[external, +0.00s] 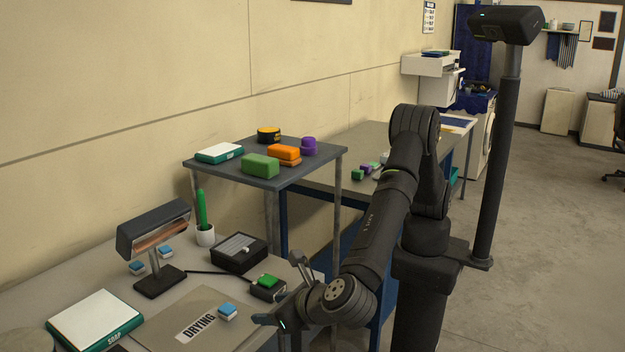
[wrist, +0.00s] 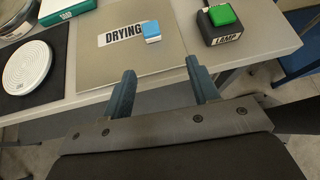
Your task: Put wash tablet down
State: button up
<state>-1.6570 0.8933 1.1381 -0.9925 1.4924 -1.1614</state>
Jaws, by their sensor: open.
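A blue and white wash tablet (external: 227,312) lies on the flat board labelled DRYING (external: 165,328), at the right end of the label. It also shows in the wrist view (wrist: 151,31), beside the last letter. My gripper (wrist: 160,70) is open and empty, with its two fingers apart. The fingertips are on the near side of the tablet and do not touch it. In the external view my gripper (external: 272,322) is at the bench's front edge, just right of the tablet. Two similar tablets (external: 137,267) (external: 165,252) lie by the lamp.
A green-buttoned box labelled LAMP (wrist: 221,16) stands right of the board. A SOAP box (external: 95,320) and a round white disc (wrist: 27,67) are on the left.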

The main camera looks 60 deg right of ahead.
jog(key=s+t+y, duration=0.1)
jog(key=s, duration=0.2)
send_near(230, 308)
jog(key=shift+t, duration=0.4)
jog(key=x, duration=0.5)
jog(key=shift+s+a+f, duration=0.1)
jog(key=shift+a+f, duration=0.3)
jog(key=x, duration=0.5)
jog(key=shift+d, duration=0.35)
jog(key=c, duration=1.1)
